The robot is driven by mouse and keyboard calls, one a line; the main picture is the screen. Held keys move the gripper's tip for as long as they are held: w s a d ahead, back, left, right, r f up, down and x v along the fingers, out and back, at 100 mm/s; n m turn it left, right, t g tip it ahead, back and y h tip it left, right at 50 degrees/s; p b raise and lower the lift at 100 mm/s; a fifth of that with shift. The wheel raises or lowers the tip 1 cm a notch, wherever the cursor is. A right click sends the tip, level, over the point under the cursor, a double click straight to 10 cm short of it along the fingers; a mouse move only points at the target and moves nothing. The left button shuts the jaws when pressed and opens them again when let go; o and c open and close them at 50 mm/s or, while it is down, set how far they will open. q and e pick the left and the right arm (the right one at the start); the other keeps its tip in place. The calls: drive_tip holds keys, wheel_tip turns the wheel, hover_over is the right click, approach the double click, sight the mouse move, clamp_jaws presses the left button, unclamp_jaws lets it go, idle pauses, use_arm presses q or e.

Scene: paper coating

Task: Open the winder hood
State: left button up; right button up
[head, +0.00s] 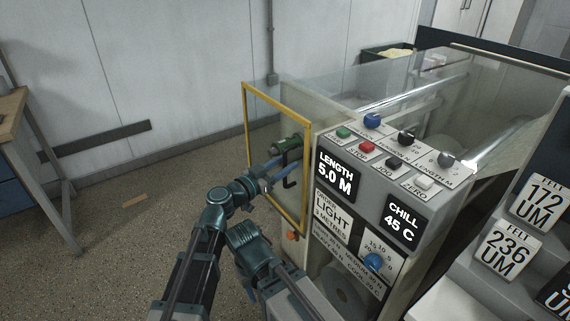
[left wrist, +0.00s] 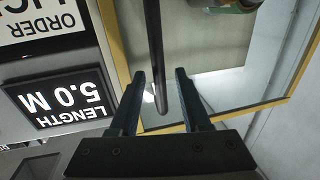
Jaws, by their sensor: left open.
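The winder hood (head: 308,190) is a clear panel in a yellow frame at the left side of the machine. It also shows in the left wrist view (left wrist: 117,45). I cannot tell whether it is fully shut or ajar. A black handle bar (head: 289,183) is on the hood. In the left wrist view the bar (left wrist: 156,50) runs down from the top edge, and its end lies between my fingers in the picture. My left gripper (left wrist: 160,73) is open at the handle; contact cannot be told. My right gripper is not in view.
The machine's panel has a length display (head: 336,176), a chill display (head: 402,225), and several buttons and knobs. A green part (head: 287,146) shows by the hood. A workbench (head: 14,102) stands at far left. The floor (head: 120,235) left of the machine is mostly clear.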

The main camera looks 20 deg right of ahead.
use_arm(q)
drive_tip(key=shift+w+d, duration=0.1)
drive_tip(key=shift+d, duration=0.1)
clamp_jaws()
idle(1.4)
